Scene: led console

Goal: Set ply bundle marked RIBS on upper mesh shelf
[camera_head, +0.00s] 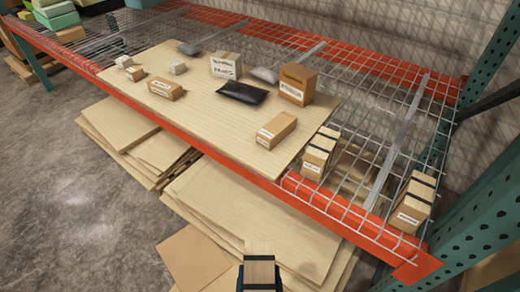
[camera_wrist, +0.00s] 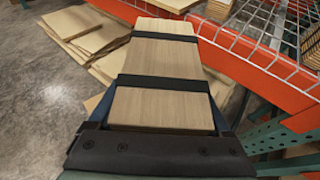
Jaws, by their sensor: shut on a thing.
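My gripper (camera_head: 261,280) is at the bottom middle of the head view, in front of the shelf's orange front beam. It is shut on a strapped ply bundle (camera_head: 260,268), with light wood and dark straps. In the wrist view the held bundle (camera_wrist: 160,57) reaches away from my gripper (camera_wrist: 152,125), with two dark bands across it. No marking shows on its visible face, so I cannot read RIBS. The upper mesh shelf (camera_head: 385,125) has wire mesh between orange beams. Two similar strapped bundles stand on its right part, one (camera_head: 318,155) beside the board and one (camera_head: 412,203) near the right end.
A plywood board (camera_head: 215,115) covers the shelf's middle and carries several cartons, including a small box (camera_head: 276,131), and a black pouch (camera_head: 242,92). Bare mesh lies between the two standing bundles. Green uprights (camera_head: 480,200) bound the right. Ply sheets (camera_head: 245,225) are stacked below.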

